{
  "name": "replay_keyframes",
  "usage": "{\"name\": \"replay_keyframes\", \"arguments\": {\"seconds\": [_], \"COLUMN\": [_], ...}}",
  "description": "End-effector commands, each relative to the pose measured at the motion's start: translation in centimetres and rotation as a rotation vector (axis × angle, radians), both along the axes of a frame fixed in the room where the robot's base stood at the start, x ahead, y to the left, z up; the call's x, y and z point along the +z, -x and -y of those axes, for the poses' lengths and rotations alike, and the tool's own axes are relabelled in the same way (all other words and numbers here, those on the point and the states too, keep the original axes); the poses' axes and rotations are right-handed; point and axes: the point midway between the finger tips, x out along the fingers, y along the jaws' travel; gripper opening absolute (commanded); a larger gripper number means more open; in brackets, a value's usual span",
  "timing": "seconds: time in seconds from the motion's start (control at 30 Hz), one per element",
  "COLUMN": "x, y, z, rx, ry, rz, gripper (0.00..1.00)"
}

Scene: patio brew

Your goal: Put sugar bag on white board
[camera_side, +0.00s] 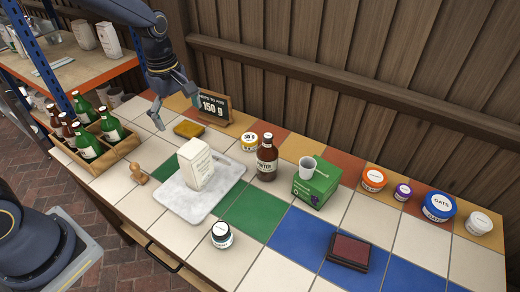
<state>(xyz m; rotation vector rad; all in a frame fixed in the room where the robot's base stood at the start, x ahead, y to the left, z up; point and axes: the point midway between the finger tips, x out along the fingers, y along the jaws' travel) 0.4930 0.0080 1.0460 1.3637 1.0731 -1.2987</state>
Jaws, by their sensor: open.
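The sugar bag seems to be the white paper bag (195,163) with small print, standing upright on the white marbled board (180,206). The board lies flat on the tiled counter, left of centre. My gripper (173,116) is open and empty above the back left of the counter, behind the board and apart from the bag. The print on the bag is too small to read.
A wooden crate of bottles (121,150) stands left of the board, with a wooden stamp (138,174) between. The front right tiles are mostly clear.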

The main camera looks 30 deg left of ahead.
Motion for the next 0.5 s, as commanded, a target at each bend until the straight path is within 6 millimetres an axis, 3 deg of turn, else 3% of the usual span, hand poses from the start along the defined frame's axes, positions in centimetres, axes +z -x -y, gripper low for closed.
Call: {"name": "replay_keyframes", "arguments": {"seconds": [0.03, 0.1, 0.2, 0.33, 0.5], "x": [2.4, 5.4, 8.9, 11.5, 12.3], "y": [1.2, 3.4, 7.4, 12.4, 16.7], "z": [0.1, 0.4, 0.6, 0.7, 0.8], "rx": [-0.1, -0.282, -0.567, -0.908, -1.216], "ry": [-0.002, -0.019, -0.072, -0.181, -0.318], "rz": [0.046, 0.108, 0.198, 0.292, 0.353], "gripper": [1.0, 1.0, 1.0, 1.0, 1.0]}}
